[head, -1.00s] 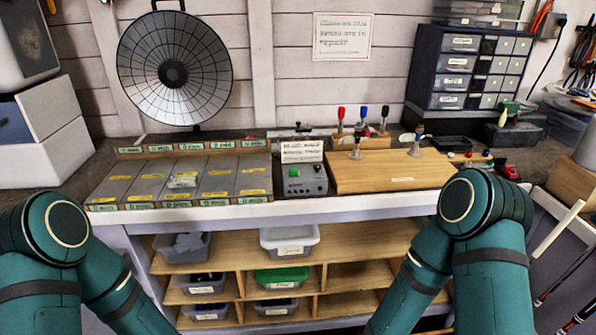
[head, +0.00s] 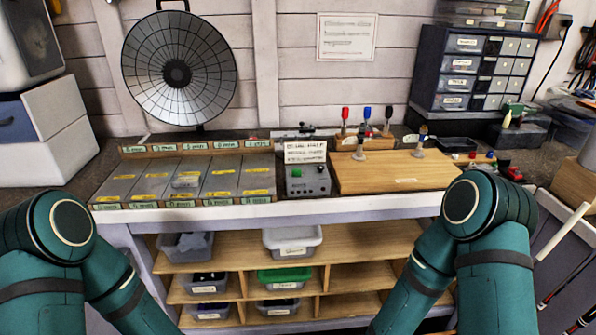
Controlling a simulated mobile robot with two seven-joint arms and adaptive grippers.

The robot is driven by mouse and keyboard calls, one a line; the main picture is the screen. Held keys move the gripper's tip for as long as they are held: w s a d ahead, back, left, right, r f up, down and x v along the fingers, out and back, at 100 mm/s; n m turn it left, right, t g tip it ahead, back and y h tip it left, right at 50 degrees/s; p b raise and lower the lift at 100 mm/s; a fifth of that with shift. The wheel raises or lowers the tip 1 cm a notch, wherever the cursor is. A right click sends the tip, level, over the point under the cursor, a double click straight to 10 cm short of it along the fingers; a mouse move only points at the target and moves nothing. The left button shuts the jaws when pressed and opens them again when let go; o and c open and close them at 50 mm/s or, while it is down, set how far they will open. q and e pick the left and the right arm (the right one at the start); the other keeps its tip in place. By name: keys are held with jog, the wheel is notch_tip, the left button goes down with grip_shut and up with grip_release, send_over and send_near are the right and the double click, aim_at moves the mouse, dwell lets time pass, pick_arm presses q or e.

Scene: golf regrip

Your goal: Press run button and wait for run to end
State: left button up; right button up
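A small grey control box (head: 308,180) stands on the workbench near its front edge, left of the wooden board. A green button (head: 296,173) is on its face, with a dark knob to the right of it. A white sign with black text (head: 305,152) stands just behind the box; its words are too small to read surely. Both my green arms come in from the bottom corners, with their elbows raised in front of the bench. Neither gripper shows in the head view. Nothing of mine touches the control box.
Grey labelled lanes (head: 188,180) lie left of the box. A wooden board (head: 395,172) with small metal-based pieces lies to the right. Screwdrivers with red, blue and black handles stand behind it. A round mesh dish (head: 178,70) stands at the back.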

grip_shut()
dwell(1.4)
